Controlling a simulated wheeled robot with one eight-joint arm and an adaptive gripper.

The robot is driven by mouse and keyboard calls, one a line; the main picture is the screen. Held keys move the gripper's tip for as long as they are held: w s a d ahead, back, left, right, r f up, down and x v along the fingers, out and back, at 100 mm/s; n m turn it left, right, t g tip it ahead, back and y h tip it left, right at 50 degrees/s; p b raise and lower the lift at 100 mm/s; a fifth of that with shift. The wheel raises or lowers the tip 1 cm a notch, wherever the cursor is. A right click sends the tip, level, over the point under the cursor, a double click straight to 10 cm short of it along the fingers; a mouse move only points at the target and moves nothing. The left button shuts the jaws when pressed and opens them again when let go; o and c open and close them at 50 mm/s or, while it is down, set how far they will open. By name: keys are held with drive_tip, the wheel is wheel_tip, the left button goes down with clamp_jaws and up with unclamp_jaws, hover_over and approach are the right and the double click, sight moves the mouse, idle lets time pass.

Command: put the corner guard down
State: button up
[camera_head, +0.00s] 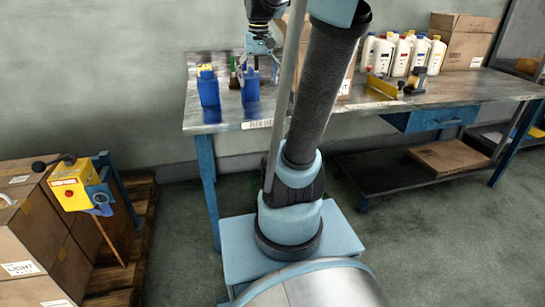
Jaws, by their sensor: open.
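Two blue pieces that look like corner guards stand upright on the metal worktable (225,118) near its left end. The left blue piece (208,89) stands clear of my gripper. The right blue piece (250,88) stands just below my gripper (262,62). My gripper is open and points down at the table. It is small in view, and whether its fingers still touch the right piece cannot be told. My arm hides part of the table to the right.
A dark green bottle (233,74) stands behind the blue pieces. Several white bottles (402,54) and a cardboard box (466,42) stand at the back right. Stacked boxes (35,235) are at the left.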

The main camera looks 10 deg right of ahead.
drive_tip(key=s+f+t, duration=0.1)
drive_tip(key=s+f, duration=1.8)
drive_tip(key=f, duration=0.1)
drive_tip(key=shift+s+d, duration=0.2)
drive_tip(key=shift+s, duration=0.1)
